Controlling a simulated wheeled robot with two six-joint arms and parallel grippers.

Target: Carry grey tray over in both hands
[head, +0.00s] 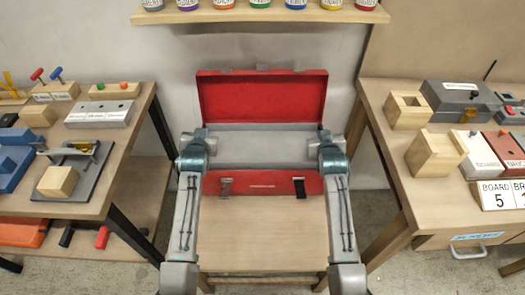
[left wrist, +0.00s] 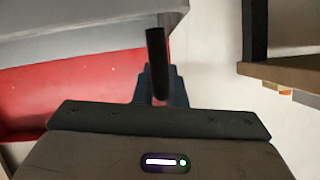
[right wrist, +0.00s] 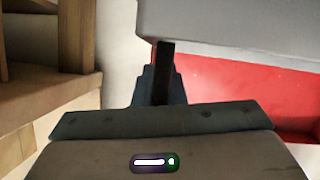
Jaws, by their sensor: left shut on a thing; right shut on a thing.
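The grey tray (head: 262,148) is held level across the open red toolbox, between my two grippers. It also shows at the top of the left wrist view (left wrist: 80,38) and of the right wrist view (right wrist: 235,28). My left gripper (head: 202,137) is shut on the tray's left end. My right gripper (head: 323,137) is shut on its right end. The red toolbox (head: 262,184) stands on the middle wooden table, its lid (head: 262,98) raised behind the tray. The tray hides the toolbox's inside. I cannot tell whether the tray touches the toolbox.
The middle table (head: 262,235) is bare in front of the toolbox. A left table (head: 40,207) holds wooden blocks, tools and fixtures. A right table (head: 390,150) holds boxes and labelled blocks. A shelf (head: 262,14) with several labelled jars hangs above the lid.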

